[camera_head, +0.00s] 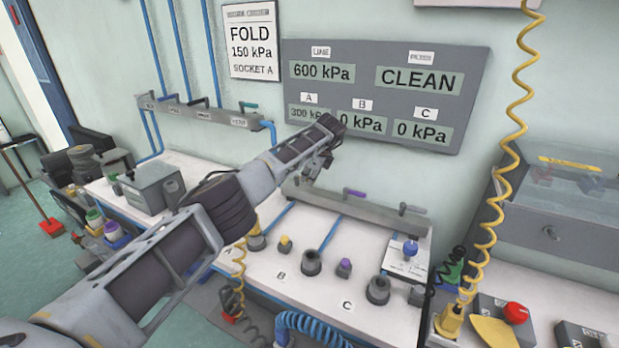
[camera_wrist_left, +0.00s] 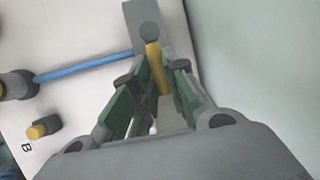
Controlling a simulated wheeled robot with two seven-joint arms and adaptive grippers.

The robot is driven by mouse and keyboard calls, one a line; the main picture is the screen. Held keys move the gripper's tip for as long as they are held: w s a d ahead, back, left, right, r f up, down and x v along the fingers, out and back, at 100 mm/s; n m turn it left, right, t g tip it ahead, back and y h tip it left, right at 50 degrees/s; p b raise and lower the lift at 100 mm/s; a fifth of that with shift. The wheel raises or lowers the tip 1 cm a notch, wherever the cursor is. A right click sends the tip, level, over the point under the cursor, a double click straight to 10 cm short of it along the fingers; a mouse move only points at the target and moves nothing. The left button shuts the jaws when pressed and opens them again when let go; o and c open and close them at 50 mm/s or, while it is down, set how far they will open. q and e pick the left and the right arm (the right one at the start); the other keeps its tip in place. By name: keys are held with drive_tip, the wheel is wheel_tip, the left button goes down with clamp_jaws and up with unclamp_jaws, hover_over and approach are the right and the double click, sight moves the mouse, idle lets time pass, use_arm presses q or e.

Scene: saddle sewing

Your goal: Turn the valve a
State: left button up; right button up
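The grey manifold (camera_head: 375,215) runs along the back of the white bench, with a purple valve handle (camera_head: 354,193) and a grey one (camera_head: 410,208) on it. My left gripper (camera_head: 324,165) is at its left end and hides the valve there in the head view. In the left wrist view, a yellow valve handle (camera_wrist_left: 156,72) under a grey knob lies between the green-padded fingertips of my left gripper (camera_wrist_left: 156,75). The fingers stand apart on either side of it; contact is not clear. The wall display (camera_head: 385,95) reads A 300 kPa, partly covered, and B and C 0 kPa.
Sockets B (camera_head: 311,262) and C (camera_head: 377,290) stand on the bench in front, with blue tubes to the manifold. A second manifold (camera_head: 205,115) is on the wall at left. A yellow coiled hose (camera_head: 497,190) hangs at right. The wall is close behind my gripper.

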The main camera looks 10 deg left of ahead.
use_arm(q)
drive_tip(key=o, duration=0.4)
drive_tip(key=shift+v, duration=6)
drive_tip(key=shift+f, duration=0.1)
